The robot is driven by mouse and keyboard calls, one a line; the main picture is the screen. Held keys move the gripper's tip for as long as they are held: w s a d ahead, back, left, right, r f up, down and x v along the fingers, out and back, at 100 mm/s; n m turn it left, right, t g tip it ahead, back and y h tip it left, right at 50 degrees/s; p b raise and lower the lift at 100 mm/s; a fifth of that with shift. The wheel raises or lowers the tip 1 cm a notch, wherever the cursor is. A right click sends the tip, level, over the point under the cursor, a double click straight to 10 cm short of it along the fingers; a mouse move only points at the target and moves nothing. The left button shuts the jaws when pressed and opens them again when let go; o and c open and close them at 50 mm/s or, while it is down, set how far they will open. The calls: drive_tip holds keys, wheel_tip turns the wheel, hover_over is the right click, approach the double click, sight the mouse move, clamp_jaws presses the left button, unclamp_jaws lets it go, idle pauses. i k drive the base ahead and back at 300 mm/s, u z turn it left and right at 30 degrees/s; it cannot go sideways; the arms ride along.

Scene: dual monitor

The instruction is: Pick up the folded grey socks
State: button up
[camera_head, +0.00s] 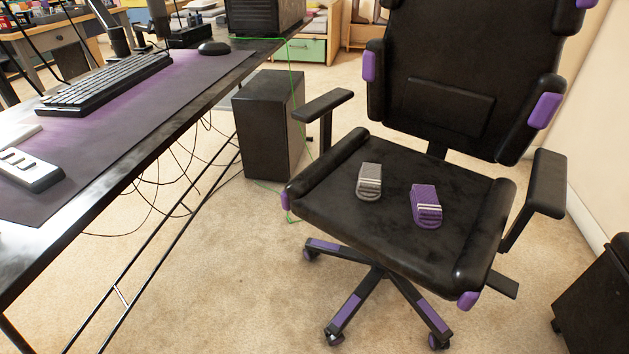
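The folded grey socks (369,181) lie on the black seat (385,222) of an office chair, left of the seat's middle. A pair of folded purple socks (426,206) lies on the same seat, to the right of the grey socks and slightly nearer to me. The two pairs are apart, with bare seat between them. Both lie flat with their striped ends towards me. My gripper is not in view.
The chair has armrests at left (322,105) and right (538,185) and a tall backrest (465,75) behind. A desk (150,150) with a keyboard (108,82) and mouse (214,48) stands at left. A black computer case (265,125) stands behind the chair's left side. Carpet in front is clear.

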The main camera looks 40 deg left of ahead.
sight(368, 186)
drive_tip(key=u, duration=1.5)
drive_tip(key=i, duration=1)
